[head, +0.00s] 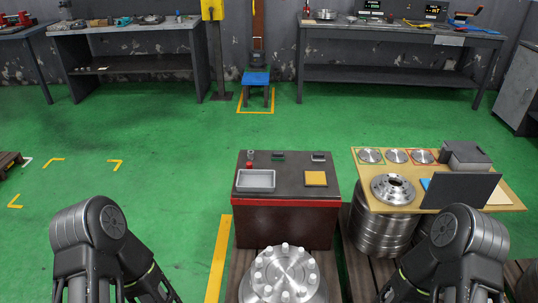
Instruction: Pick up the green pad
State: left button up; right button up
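No clearly green pad stands out in the head view. A small dark, slightly greenish block (278,156) lies at the back of the red-sided cabinet's dark top (290,192); it is too small to identify surely. A yellow square pad (316,178) lies at the right of that top. On the right table, a green square outline surrounds a metal disc (370,156). My two arms enter at the lower left and lower right; neither gripper's fingers are in view, so their states do not show.
A grey tray (241,188), a small red-based item (249,164) and another small dark box (318,157) share the cabinet top. A bolted metal flange (284,274) stands in front. The wooden table (405,200) holds discs, a flange and a dark screen (461,191). Green floor is open at left.

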aim_at(276, 156)
jog(key=z, duration=1.5)
jog(key=u, duration=1.7)
jog(key=j+u, duration=0.15)
jog(key=j, duration=0.15)
jog(key=i+j+u, duration=0.45)
jog(key=j, duration=0.35)
jog(key=i+j+u, duration=0.3)
jog(key=j, duration=0.2)
jog(key=i+j+u, duration=0.25)
jog(key=i+j, duration=0.15)
jog(key=i+j+z, duration=0.1)
jog(key=i+z, duration=0.3)
jog(key=i, duration=0.15)
jog(key=i+j+z, duration=0.25)
jog(key=i+z, duration=0.2)
jog(key=i, duration=0.1)
